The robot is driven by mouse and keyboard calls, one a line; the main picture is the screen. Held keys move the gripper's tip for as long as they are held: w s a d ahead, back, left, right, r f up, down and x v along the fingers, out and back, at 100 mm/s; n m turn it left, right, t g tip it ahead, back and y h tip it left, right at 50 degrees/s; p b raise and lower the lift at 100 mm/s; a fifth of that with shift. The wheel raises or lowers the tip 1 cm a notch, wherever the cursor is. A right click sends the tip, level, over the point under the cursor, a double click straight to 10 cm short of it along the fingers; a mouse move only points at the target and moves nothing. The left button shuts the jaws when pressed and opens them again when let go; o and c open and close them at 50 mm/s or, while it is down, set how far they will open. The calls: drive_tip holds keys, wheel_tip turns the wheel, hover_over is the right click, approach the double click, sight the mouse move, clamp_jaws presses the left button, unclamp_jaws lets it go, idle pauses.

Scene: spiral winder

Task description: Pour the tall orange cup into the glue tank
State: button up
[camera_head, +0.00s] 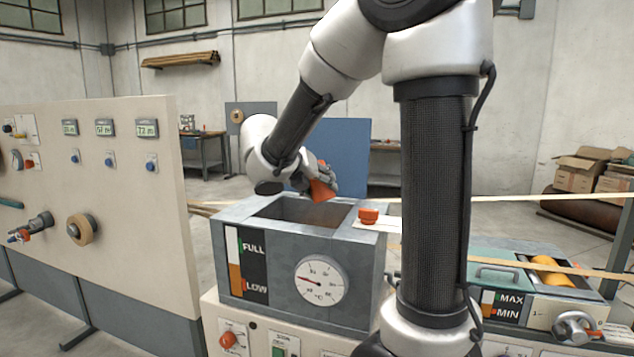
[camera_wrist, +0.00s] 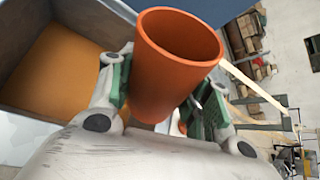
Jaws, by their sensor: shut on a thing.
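The tall orange cup (camera_head: 322,184) is in my gripper (camera_head: 318,178), tilted, just above the right rear part of the glue tank's opening. In the wrist view my gripper (camera_wrist: 165,105) is shut on the cup (camera_wrist: 160,85), with a green-padded finger on each side. The cup's open rim faces the camera and I see only bare orange inner wall. The glue tank (camera_head: 232,282) is a grey metal box with an open top, a FULL/LOW level strip and a round dial on its front. Tan glue shows inside the tank (camera_wrist: 55,70) in the wrist view.
A short orange-red cup (camera_head: 369,216) stands on the ledge at the tank's right rear. A control panel (camera_head: 110,205) with knobs and displays stands left. A lower MAX/MIN tank with a yellow roller (camera_head: 551,268) is at right. A pale strip (camera_head: 540,197) runs across behind.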

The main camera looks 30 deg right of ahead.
drive_tip(key=shift+s+r+n+g, duration=0.1)
drive_tip(key=shift+s+n+g, duration=0.1)
drive_tip(key=shift+n+g, duration=0.7)
drive_tip(key=g, duration=0.1)
drive_tip(key=n+g, duration=0.1)
drive_tip(key=g, duration=0.1)
drive_tip(key=shift+f+n, duration=0.3)
drive_tip(key=shift+f, duration=0.05)
drive_tip(key=shift+w+f+n+g+h, duration=0.3)
drive_tip(key=shift+f+n+g+h, duration=0.2)
drive_tip(key=shift+n+g, duration=0.45)
drive_tip(key=shift+w+r+n+g+h, duration=0.35)
drive_tip(key=shift+n+g, duration=0.3)
drive_tip(key=shift+g, duration=0.3)
drive_tip(key=shift+w+a+r+n+g+h, duration=0.15)
drive_tip(key=shift+w+r+n+g+h, duration=0.1)
drive_tip(key=shift+w+r+n+g, duration=0.25)
drive_tip(key=shift+s+f, duration=0.1)
idle(1.8)
